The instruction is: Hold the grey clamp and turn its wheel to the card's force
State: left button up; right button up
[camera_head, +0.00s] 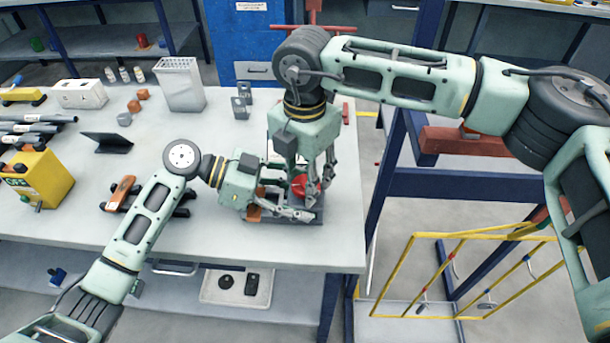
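A red wheel (303,186) shows at the right end of the table, between my two grippers. The grey clamp's body (313,207) appears as dark grey parts under and beside the wheel, mostly hidden by both grippers. My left gripper (298,208) reaches in from the left, low at the clamp. My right gripper (317,190) points down from above, its fingers at the wheel. The overlap hides whether either gripper grips or only touches. I cannot make out a readable card; a dark tilted stand (107,142) is on the table at left.
The white table (200,235) is clear at front middle. A yellow box (37,178), an orange-and-black tool (124,192), a white bin (180,84) and small grey brackets (241,98) stand on it. A yellow rack (465,236) and blue frame are at right.

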jog(key=shift+a+r, duration=0.1)
jog(key=shift+a, duration=0.1)
jog(key=o, duration=1)
jog(key=shift+o, duration=0.5)
jog(key=shift+d, duration=0.15)
jog(key=shift+n, duration=0.3)
